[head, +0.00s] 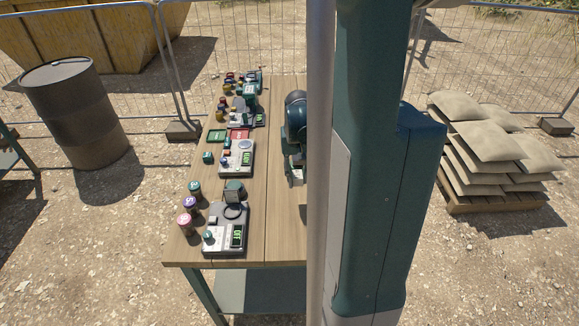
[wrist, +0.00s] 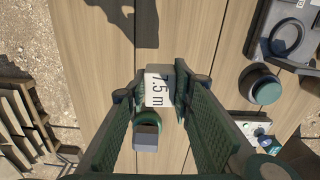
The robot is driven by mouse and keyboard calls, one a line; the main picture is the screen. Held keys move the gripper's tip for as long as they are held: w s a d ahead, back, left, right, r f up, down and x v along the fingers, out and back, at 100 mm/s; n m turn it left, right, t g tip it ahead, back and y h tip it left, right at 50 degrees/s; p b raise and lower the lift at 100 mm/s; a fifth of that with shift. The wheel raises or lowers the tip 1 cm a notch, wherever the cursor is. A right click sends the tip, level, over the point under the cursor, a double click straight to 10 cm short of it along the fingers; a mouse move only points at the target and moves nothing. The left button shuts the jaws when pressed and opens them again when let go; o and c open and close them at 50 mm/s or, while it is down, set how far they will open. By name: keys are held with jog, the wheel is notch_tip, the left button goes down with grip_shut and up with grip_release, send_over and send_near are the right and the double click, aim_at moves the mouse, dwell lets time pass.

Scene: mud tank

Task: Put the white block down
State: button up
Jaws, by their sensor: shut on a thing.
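My gripper (wrist: 165,92) is shut on the white block (wrist: 157,90), which shows dark lettering reading about ".5 m" in the wrist view. The fingers grip it from both sides over the wooden table (wrist: 95,30). Whether the block touches the table cannot be told. In the head view my gripper (head: 295,172) is over the table's right part, partly hidden by my own column, and the block is not clear there.
A dark green ring-shaped thing with a grey block (wrist: 147,132) shows just below the held block in the wrist view. A grey device (wrist: 285,35) and a teal knob (wrist: 262,85) are at right. Several devices and jars, such as a pink-topped jar (head: 185,223), line the table's left side.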

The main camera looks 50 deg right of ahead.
jog(key=w+d+r+p, duration=0.1)
jog(key=w+d, duration=0.8)
jog(key=w, duration=0.5)
jog(key=p, duration=0.1)
send_over(276, 149)
jog(key=shift+s+f+m, duration=0.1)
jog(key=shift+f+m, duration=0.2)
jog(key=shift+f, duration=0.1)
jog(key=shift+f, duration=0.1)
jog(key=shift+f, duration=3.05)
jog(key=shift+f, duration=1.85)
jog(key=shift+f+b, duration=0.15)
jog(key=shift+b, duration=0.2)
